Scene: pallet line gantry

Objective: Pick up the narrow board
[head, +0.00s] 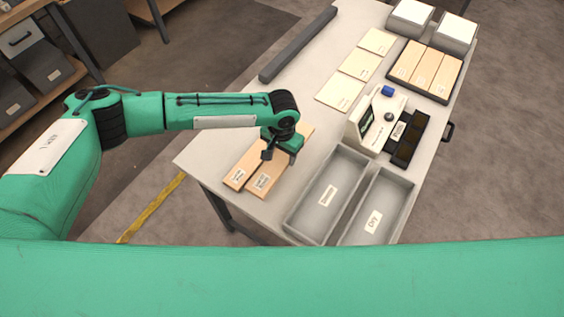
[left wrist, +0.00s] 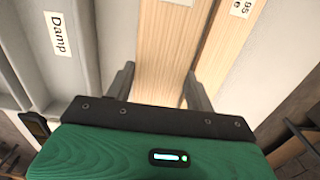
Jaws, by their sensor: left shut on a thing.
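Two light wooden boards with white labels lie side by side at the near left of the table. The right one, the wider board (head: 266,178), is beside the grey trays. The left one, the narrow board (head: 241,168), looks slimmer and lies next to it. My left gripper (head: 268,153) is down over the wider board. In the left wrist view, its fingers (left wrist: 160,88) are shut on both sides of the wider board (left wrist: 168,55); the narrow board (left wrist: 222,45) lies outside them, to the right. I cannot tell whether the held board is lifted. My right gripper is out of view.
A grey tray labelled Damp (head: 314,215) and one labelled Dry (head: 393,205) stand right of the boards. Behind them are a white device (head: 378,118), a dark rack (head: 408,140), pale panels (head: 358,65) and a dark tray of boards (head: 440,97). A dark bar (head: 298,45) edges the table.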

